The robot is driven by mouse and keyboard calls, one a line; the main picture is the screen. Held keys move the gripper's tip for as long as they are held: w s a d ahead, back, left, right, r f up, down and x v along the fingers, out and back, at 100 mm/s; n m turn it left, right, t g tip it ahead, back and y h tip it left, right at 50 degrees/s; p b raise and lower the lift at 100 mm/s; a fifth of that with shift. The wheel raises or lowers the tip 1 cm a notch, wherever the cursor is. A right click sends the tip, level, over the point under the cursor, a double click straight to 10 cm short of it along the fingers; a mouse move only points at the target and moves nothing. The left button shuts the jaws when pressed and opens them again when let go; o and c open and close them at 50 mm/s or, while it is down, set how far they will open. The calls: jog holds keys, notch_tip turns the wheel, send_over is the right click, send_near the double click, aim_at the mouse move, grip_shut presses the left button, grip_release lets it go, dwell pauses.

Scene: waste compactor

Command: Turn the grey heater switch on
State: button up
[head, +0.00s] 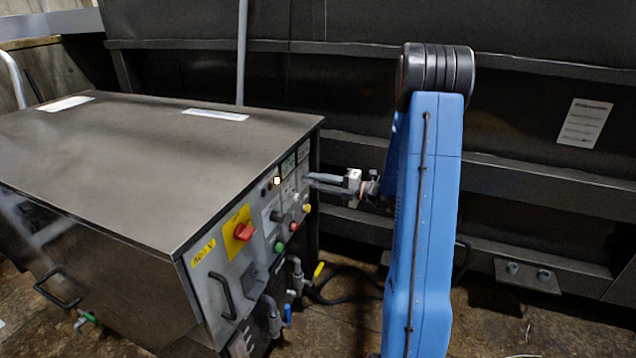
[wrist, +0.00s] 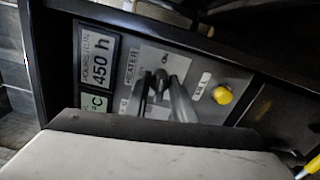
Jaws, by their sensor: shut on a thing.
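The control panel (head: 262,235) is on the end of the metal cabinet. My gripper (head: 312,180) reaches in from the right to the panel's upper right corner, with its fingertips at the panel face. In the wrist view the fingers (wrist: 163,88) are shut on the grey heater switch (wrist: 160,79), beside the HEATER label (wrist: 130,68) and below the ON mark (wrist: 206,78). The fingers cover most of the switch, so its exact angle is hard to tell. In the head view the switch is hidden at the fingertips.
A yellow button (wrist: 222,94) sits close to the right of the fingers, and an hours display (wrist: 100,56) to the left. A red rotary switch (head: 244,231) and valves (head: 297,272) are lower on the cabinet end. A dark wall (head: 545,185) stands behind my arm.

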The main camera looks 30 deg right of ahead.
jog(key=shift+d+m, duration=0.1)
jog(key=shift+m, duration=0.6)
jog(key=o, duration=0.7)
jog(key=shift+s, duration=0.1)
jog(key=v, duration=1.7)
jog(key=shift+s+d+f, duration=0.1)
jog(key=shift+d, duration=0.05)
